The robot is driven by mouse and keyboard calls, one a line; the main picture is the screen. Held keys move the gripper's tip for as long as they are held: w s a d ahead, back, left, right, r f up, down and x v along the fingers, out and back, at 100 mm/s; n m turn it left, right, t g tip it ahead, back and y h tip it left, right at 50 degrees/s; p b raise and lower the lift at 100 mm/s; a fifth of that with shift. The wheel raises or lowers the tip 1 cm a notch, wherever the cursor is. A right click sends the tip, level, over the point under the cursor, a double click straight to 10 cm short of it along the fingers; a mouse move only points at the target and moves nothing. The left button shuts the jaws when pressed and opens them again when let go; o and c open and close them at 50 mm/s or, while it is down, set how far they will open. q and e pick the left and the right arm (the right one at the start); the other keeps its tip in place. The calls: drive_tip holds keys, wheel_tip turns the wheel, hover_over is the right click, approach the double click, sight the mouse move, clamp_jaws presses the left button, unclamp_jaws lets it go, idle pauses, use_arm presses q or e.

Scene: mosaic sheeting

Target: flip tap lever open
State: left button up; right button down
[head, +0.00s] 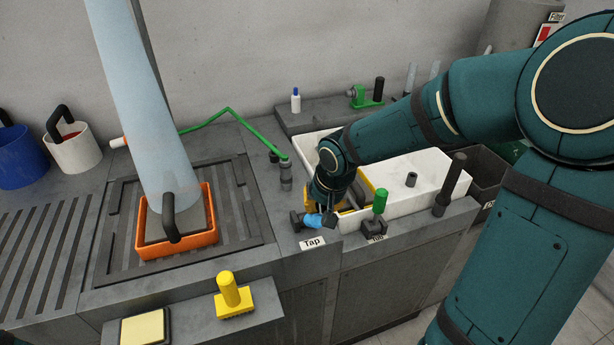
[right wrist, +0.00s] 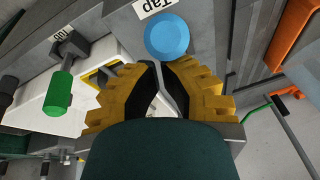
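The tap lever has a blue end (head: 312,220) and sits at the sink's front left corner, just behind the "Tap" label (head: 312,243). In the right wrist view the blue end is a round disc (right wrist: 167,37), just past my fingertips. My right gripper (head: 322,210) is right above and beside the lever, partly hidden by its own wrist. Contact with the lever cannot be told. My left gripper is out of view.
A second lever with a green handle (head: 380,201) stands to the right on the white sink's (head: 425,198) front ledge, near a dark upright post (head: 451,180). A yellow-handled stamp (head: 231,294) stands on the front shelf.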

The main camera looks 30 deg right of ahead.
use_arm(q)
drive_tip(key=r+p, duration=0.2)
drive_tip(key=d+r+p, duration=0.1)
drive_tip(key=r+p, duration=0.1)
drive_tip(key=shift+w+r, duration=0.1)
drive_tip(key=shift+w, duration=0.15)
use_arm(e)
drive_tip(key=w+d+v, duration=0.1)
drive_tip(key=v, duration=1)
drive_tip(key=shift+r, duration=0.4)
drive_tip(key=shift+d, duration=0.15)
